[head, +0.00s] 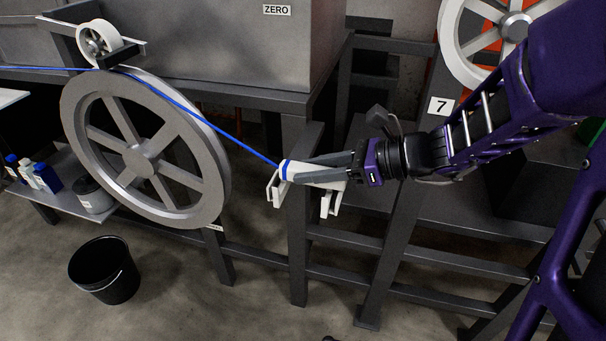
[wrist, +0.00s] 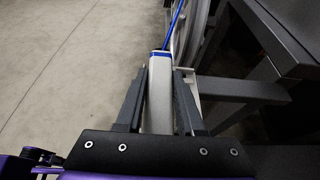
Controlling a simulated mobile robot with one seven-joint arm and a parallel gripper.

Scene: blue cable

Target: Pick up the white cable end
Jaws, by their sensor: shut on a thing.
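The white cable end (head: 286,172) is a white, elongated piece with a blue band, at the end of the blue cable (head: 232,138). It also shows in the wrist view (wrist: 160,88), lying lengthwise between the two fingers. My gripper (head: 318,172) reaches in from the right and is shut on the white cable end. A white bracket (head: 326,203) with hooked arms sits just below the cable end on the dark frame. I cannot tell whether the cable end still touches the bracket.
The blue cable runs up left over a large grey wheel (head: 143,158) and under a small white pulley (head: 99,38). Dark frame beams (head: 299,240) stand below my gripper. A black bucket (head: 104,272) stands on the floor at left. Another wheel (head: 514,27) is behind my arm.

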